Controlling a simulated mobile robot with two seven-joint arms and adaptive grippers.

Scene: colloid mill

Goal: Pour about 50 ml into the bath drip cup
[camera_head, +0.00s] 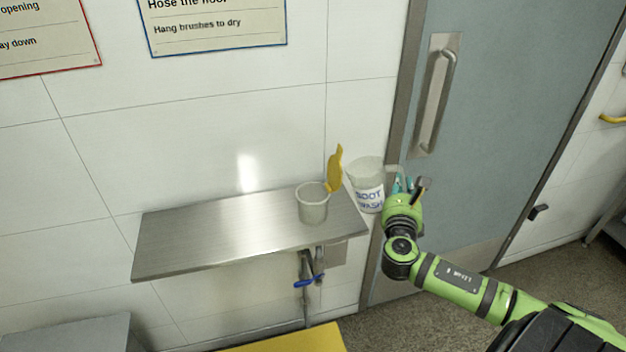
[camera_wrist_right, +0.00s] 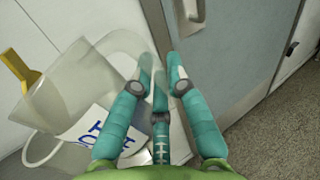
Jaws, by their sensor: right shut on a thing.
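A translucent pale jug (camera_head: 369,199) labelled "BOOT WASH" is at the right end of the steel shelf, roughly upright. Whether it touches the shelf I cannot tell. My right gripper (camera_head: 401,184) is at its right side, shut on the jug's handle. In the right wrist view the gripper (camera_wrist_right: 160,75) has its teal fingers around the handle, and the jug (camera_wrist_right: 88,75) fills the left. A pale open cup (camera_head: 312,208) stands on the shelf left of the jug, likely the drip cup. It also shows in the right wrist view (camera_wrist_right: 38,150). The liquid level is unclear.
A yellow upright piece (camera_head: 335,168) rises at the cup's right rim, between cup and jug. The shelf (camera_head: 210,231) is bare to the left. A blue-handled valve (camera_head: 307,282) hangs below. A grey door (camera_head: 490,130) stands to the right.

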